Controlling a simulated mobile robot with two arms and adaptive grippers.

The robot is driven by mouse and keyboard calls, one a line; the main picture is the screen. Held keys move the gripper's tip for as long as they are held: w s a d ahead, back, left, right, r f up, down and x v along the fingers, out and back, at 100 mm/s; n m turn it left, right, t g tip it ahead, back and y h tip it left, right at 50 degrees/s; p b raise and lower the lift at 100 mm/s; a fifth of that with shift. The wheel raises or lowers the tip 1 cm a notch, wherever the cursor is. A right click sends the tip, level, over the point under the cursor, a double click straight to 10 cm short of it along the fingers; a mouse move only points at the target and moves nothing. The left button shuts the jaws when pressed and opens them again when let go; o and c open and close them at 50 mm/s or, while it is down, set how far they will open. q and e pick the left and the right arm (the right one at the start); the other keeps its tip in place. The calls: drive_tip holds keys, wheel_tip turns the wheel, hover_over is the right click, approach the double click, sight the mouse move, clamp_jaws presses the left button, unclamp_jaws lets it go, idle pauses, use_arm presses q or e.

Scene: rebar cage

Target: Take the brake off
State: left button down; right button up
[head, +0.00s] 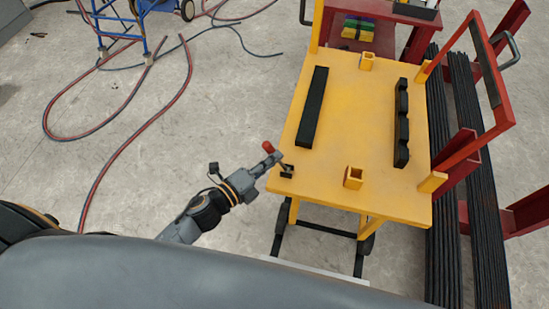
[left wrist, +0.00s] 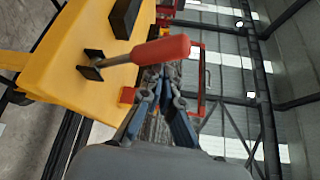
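The brake lever has a red handle (head: 267,147) on a metal rod. The rod rises from a black bracket (head: 287,171) at the near left corner of the yellow cart (head: 340,185). In the left wrist view the red handle (left wrist: 165,49) lies across just beyond the fingertips, with its rod running left to the black bracket (left wrist: 92,65). My left gripper (head: 272,159) is beside the lever in the head view. Its fingertips (left wrist: 160,73) are close together in the left wrist view, with nothing seen between them. I cannot tell whether they touch the handle. My right gripper is not in view.
The cart top carries two black bars (head: 313,107) and small yellow sockets (head: 353,178). A red frame (head: 480,80) and bundles of dark rebar (head: 442,230) stand to the right. Hoses (head: 110,160) lie on the floor at left, near a blue wheeled stand (head: 145,30).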

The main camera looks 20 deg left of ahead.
use_arm(q)
drive_tip(key=shift+w+a+f, duration=0.1)
drive_tip(key=shift+a+f, duration=0.1)
drive_tip(key=shift+a, duration=0.25)
drive_tip(key=v, duration=1.1)
drive_tip(key=shift+s+r, duration=0.3)
drive_tip(key=shift+s, duration=0.2)
drive_tip(key=shift+d, duration=0.15)
